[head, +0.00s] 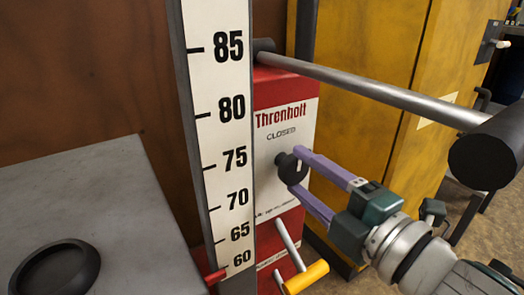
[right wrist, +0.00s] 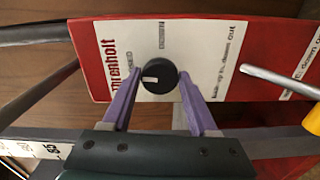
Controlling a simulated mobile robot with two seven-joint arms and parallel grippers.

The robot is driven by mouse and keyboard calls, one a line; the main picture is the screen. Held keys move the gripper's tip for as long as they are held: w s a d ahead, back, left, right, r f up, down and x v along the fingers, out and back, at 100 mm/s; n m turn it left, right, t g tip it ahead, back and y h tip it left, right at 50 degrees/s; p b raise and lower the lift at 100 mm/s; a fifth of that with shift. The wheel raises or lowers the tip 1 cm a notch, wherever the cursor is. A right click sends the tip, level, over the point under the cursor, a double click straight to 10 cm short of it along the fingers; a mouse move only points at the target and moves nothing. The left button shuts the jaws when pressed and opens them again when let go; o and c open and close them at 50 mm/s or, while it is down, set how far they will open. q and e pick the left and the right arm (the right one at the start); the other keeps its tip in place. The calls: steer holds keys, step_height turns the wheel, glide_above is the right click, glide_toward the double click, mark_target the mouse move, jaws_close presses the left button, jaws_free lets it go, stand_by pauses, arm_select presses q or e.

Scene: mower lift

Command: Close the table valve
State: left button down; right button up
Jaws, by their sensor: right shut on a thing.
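The table valve's round black knob (head: 291,169) sits on the white face of a red box (head: 285,85) marked "Threnholt". The word "CLOSED" is printed above it. In the right wrist view the knob (right wrist: 159,76) has a white pointer mark toward the left, the side of the "CLOSED" lettering. My right gripper (head: 294,174) has its purple fingers on either side of the knob, shut on it. The right wrist view shows the fingers (right wrist: 156,82) flanking it. My left gripper is not in view.
A white scale post (head: 222,130) stands just left of the box. A grey bar (head: 375,90) with a black end crosses above the gripper. A yellow-handled lever (head: 305,278) is below. A grey table (head: 100,200) with a black round piece (head: 55,272) lies left.

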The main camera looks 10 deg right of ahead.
steer(key=shift+n, duration=0.7)
steer(key=o, duration=1.4)
steer(key=shift+c, duration=0.2)
steer(key=p+v, duration=0.2)
steer(key=v, duration=0.8)
